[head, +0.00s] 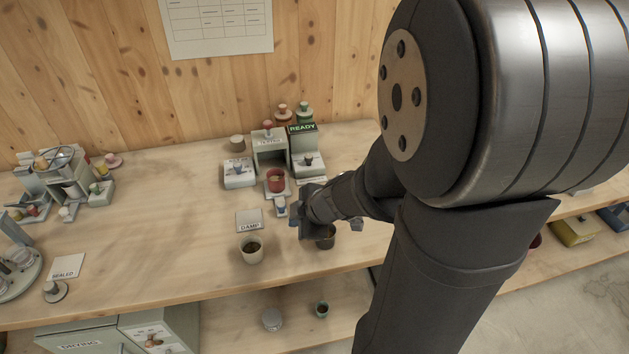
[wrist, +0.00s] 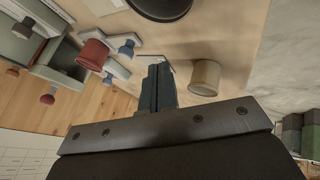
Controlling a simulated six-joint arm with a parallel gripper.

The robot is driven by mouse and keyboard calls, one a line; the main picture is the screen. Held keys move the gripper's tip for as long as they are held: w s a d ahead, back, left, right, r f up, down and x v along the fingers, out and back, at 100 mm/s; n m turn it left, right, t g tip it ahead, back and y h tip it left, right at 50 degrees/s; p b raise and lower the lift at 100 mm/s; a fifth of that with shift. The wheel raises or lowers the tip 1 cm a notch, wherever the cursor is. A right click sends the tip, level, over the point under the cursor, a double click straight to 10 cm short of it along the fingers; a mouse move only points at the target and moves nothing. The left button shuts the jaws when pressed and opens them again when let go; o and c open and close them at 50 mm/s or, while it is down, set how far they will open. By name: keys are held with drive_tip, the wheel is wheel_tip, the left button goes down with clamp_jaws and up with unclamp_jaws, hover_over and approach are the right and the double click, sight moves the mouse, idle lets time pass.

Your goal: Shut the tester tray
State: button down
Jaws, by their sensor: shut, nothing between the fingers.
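The tester (head: 270,150) is a pale box against the back of the bench, with a dark opening. Its tray (head: 275,190) sticks out of the front and carries a red cup (head: 275,180). A blue-topped handle (head: 281,206) is at the tray's front end. In the wrist view the red cup (wrist: 93,53) and blue handle knob (wrist: 126,48) are left of my fingers. My gripper (head: 295,222) is shut and empty, just in front and to the right of the handle. Its fingers also show in the wrist view (wrist: 157,82), apart from the handle.
A beige cup (head: 252,249) and a dark cup (head: 326,238) stand near my gripper. A "READY" unit (head: 304,150) adjoins the tester on the right. A white box with a blue knob (head: 238,172) is on its left.

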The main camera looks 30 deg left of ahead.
sight(281, 179)
drive_tip(key=x, duration=0.4)
drive_tip(key=shift+a+f, duration=0.15)
drive_tip(key=shift+f, duration=0.05)
drive_tip(key=shift+w+a, duration=1.45)
drive_tip(key=w+a, duration=0.8)
drive_tip(key=shift+r, duration=0.1)
